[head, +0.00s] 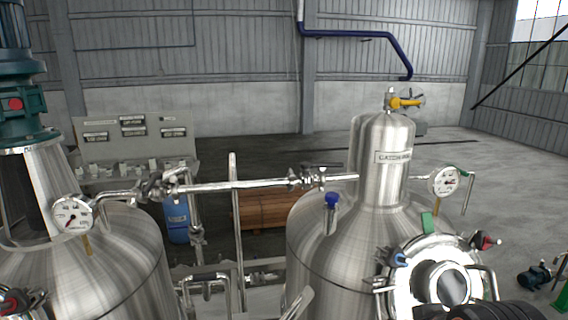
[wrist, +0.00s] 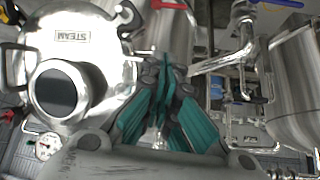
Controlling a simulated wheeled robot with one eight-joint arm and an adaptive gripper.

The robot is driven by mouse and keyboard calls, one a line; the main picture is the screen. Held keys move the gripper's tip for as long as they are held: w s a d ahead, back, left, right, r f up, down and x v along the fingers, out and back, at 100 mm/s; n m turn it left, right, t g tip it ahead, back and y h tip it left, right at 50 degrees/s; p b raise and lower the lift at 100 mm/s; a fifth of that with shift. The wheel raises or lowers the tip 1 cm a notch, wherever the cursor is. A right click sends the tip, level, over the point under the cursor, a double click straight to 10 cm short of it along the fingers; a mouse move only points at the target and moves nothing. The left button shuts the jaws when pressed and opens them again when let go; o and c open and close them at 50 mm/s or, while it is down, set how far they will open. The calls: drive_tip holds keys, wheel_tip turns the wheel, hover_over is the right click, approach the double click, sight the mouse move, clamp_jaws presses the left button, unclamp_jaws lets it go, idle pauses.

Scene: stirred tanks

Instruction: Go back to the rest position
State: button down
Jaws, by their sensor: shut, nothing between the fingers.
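My gripper (wrist: 166,75) shows in the wrist view, its teal fingers drawn together at the tips. It is shut and empty. It points between a round steel cover marked STEAM (wrist: 72,38) on the left and a steel vessel (wrist: 300,85) on the right. The gripper does not show in the head view; a dark ribbed part at the bottom right edge there may be my arm. The right tank (head: 325,240) in the head view has a round port (head: 445,285) at its front.
A left tank (head: 110,265) carries a teal motor (head: 20,100) and a gauge (head: 72,215). A horizontal pipe (head: 250,184) joins the tanks. Another gauge (head: 444,181) sits on the right tank's neck. A blue drum (head: 176,218) and wooden crate (head: 262,210) stand behind.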

wheel_tip(320, 180, down, 35)
drive_tip(key=b, duration=3.3)
drive_tip(key=shift+b, duration=0.4)
